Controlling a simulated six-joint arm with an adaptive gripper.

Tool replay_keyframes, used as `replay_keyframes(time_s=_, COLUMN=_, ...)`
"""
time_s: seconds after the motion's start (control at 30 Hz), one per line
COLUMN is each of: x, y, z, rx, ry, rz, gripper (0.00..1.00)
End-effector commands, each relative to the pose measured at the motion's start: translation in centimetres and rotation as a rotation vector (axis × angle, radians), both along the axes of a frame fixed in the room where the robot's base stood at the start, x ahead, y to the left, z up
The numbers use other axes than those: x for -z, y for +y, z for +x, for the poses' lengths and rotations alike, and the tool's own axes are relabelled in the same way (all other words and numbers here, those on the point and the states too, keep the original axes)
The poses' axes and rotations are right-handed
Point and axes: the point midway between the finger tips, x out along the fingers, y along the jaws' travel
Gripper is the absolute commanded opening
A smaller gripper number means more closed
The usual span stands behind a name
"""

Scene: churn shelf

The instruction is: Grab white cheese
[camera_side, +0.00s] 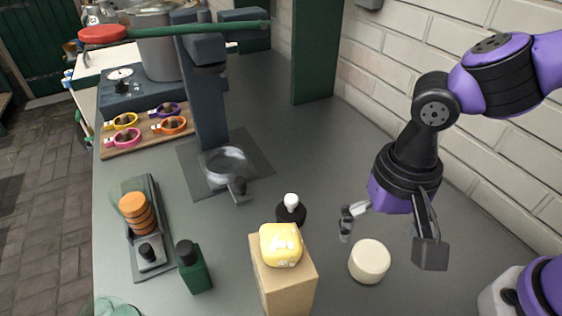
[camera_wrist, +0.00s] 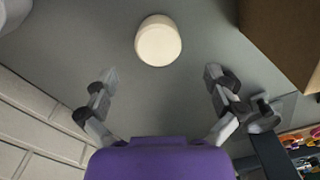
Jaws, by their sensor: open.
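The white cheese (camera_side: 369,261) is a small cream-white round block. It stands on the grey counter right of the wooden block. My gripper (camera_side: 388,236) is open and empty, above the counter and close to the cheese in the side view. In the wrist view the white cheese (camera_wrist: 158,41) lies at the top centre, beyond the spread fingertips of my gripper (camera_wrist: 160,82). The fingers do not touch it there. No part of the cheese is hidden in the wrist view.
A yellow cheese-like block (camera_side: 281,244) sits on a wooden block (camera_side: 284,287), left of the white cheese. A dark bottle with a white top (camera_side: 291,210) stands behind it. A green bottle (camera_side: 194,267) is further left. A brick wall (camera_side: 455,110) runs behind the counter.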

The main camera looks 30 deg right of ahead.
Motion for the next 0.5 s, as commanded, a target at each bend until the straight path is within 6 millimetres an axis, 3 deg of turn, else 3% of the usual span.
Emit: replay_keyframes(time_s=0.5, x=6.4, y=-0.4, z=0.0, rx=0.0, ry=0.002, rz=-0.001, gripper=1.0)
